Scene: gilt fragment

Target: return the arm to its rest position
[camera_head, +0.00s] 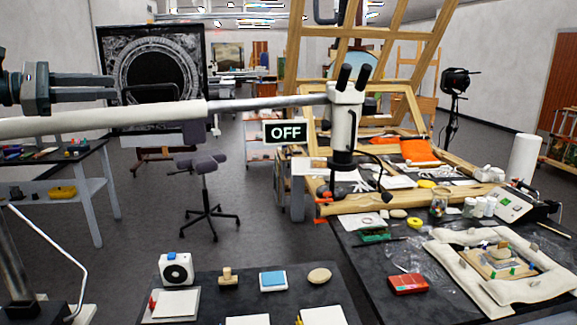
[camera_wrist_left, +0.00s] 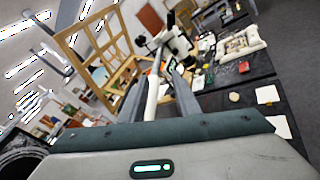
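My left gripper (camera_head: 112,88) is at the upper left of the head view, held up in the air. Its dark fingers point to the right and nothing is held. In the left wrist view its two fingers (camera_wrist_left: 160,78) stand apart with a gap between them. The microscope's white boom (camera_head: 105,118) runs just below the gripper in the head view and shows behind the finger gap in the wrist view. I cannot tell the exact distance between them. My right gripper is in neither view.
The boom leads to a microscope (camera_head: 345,115) over a cluttered bench. A dark table (camera_head: 215,290) in front holds a white device (camera_head: 176,268) and small blocks. A stool (camera_head: 205,190) stands on open floor.

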